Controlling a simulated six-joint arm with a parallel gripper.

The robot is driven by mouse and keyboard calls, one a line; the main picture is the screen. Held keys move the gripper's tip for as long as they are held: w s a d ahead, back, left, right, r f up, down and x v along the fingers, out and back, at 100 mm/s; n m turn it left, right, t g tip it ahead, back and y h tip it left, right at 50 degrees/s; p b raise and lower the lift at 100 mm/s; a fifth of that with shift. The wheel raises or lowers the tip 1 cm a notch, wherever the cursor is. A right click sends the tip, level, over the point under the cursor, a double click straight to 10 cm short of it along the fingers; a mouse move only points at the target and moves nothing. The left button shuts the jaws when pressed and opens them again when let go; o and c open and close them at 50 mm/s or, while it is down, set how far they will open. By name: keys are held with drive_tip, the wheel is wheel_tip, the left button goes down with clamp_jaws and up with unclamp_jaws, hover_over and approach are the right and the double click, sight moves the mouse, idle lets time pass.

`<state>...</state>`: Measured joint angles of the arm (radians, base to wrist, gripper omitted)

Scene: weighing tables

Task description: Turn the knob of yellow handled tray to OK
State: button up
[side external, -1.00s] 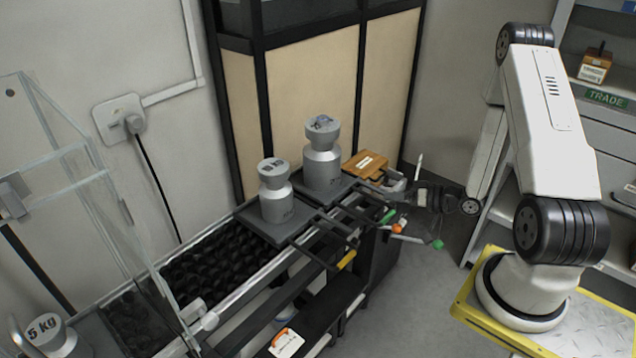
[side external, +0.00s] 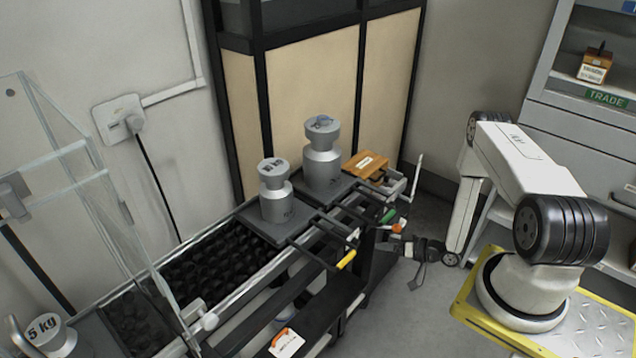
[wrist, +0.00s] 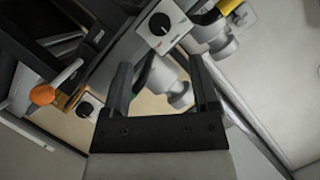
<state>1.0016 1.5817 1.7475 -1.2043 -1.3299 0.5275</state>
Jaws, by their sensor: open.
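The tray with the yellow handle (side external: 346,260) is the nearer dark tray (side external: 248,222), with a grey weight (side external: 276,192) on it. Its yellow handle also shows at the top of the wrist view (wrist: 229,7). A black knob (wrist: 160,24) on a white square plate is in the wrist view, beyond my fingertips and near that handle. Its markings are too small to read. The knob is not distinct in the side view. My gripper (wrist: 160,68) is open and empty, apart from the knob. In the side view my gripper (side external: 418,262) is right of the rack.
A second tray carries another grey weight (side external: 322,160), with a green handle (side external: 388,215) near it. An orange ball end (wrist: 42,94) and another knob plate (wrist: 88,107) are left in the wrist view.

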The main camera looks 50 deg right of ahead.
sight(359, 243)
drive_tip(key=shift+w, duration=0.1)
drive_tip(key=shift+x, duration=3.8)
clamp_jaws()
